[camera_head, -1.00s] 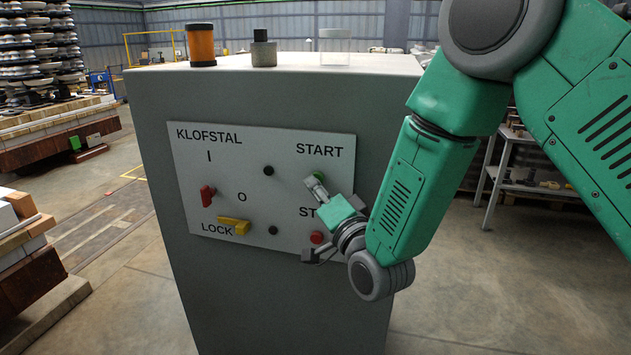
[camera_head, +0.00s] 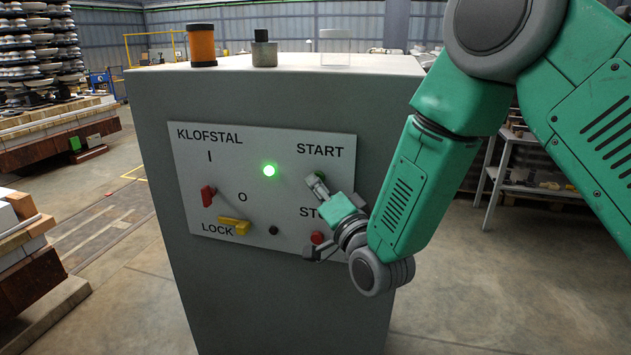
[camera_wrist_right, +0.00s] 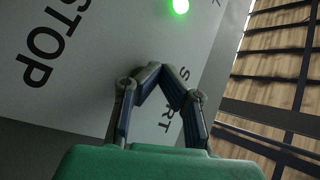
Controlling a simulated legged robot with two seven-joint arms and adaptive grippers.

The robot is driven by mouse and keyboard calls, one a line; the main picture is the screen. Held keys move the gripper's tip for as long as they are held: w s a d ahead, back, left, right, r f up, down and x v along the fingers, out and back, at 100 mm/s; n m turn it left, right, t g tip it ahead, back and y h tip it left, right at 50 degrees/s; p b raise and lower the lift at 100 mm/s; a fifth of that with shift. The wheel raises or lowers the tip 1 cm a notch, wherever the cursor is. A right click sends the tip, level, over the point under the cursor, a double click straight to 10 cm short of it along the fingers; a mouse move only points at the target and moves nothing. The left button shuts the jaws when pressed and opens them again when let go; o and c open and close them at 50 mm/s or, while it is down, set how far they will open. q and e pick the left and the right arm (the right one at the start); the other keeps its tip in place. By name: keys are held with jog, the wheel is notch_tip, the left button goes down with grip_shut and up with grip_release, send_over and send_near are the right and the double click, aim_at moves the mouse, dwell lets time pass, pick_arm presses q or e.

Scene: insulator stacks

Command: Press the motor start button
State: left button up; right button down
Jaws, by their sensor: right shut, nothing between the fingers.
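The grey control cabinet (camera_head: 270,305) carries a white panel (camera_head: 290,165) marked KLOFSTAL, START and LOCK. The green start button (camera_head: 320,177) sits below START, partly hidden by my right gripper (camera_head: 316,182). The red stop button (camera_head: 317,237) is below my gripper. My left gripper is not in view.
A red switch (camera_head: 208,196) and a yellow LOCK lever (camera_head: 235,225) are on the panel's left, with a dark lamp (camera_head: 273,230) beside them. A shelf (camera_head: 510,180) stands behind my right arm.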

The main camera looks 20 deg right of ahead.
jog(key=shift+w+d+r, duration=0.1)
jog(key=shift+w, duration=0.05)
dwell(0.4)
jog(key=shift+s+a, duration=0.45)
jog(key=shift+s, duration=0.35)
jog(key=shift+a, duration=0.1)
jog(key=s+a, duration=0.1)
jog(key=s, duration=0.1)
jog(key=s+a, duration=0.1)
jog(key=s, duration=0.1)
jog(key=shift+s+a, duration=0.1)
jog(key=shift+a, duration=0.25)
jog(key=shift+b, duration=0.3)
